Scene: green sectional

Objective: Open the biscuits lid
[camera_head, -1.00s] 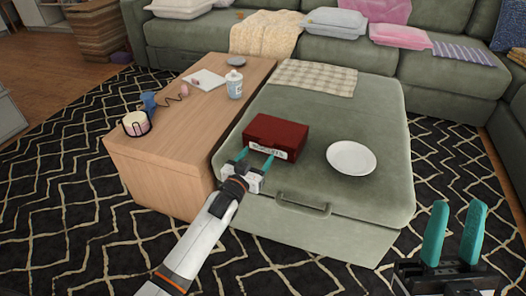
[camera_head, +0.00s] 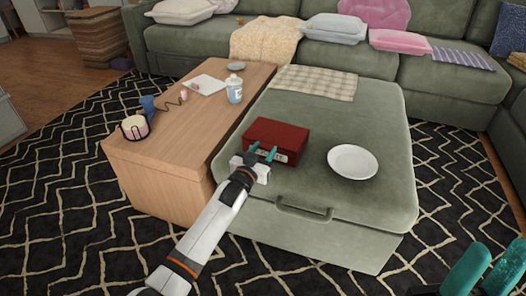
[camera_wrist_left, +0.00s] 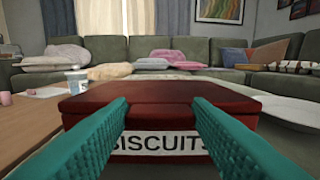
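The biscuits box (camera_head: 278,137) is dark red with a shut lid and a white label on its front. It sits on the green ottoman (camera_head: 338,112). In the left wrist view the box (camera_wrist_left: 165,92) fills the middle, and its label reads "BISCUITS". My left gripper (camera_head: 263,152) is at the front face of the box, its teal fingers spread open around the label's width. My right gripper (camera_head: 474,266) is at the lower right corner, fingers apart and empty.
A white plate (camera_head: 353,161) lies right of the box. A checked cloth (camera_head: 315,82) lies behind the box.

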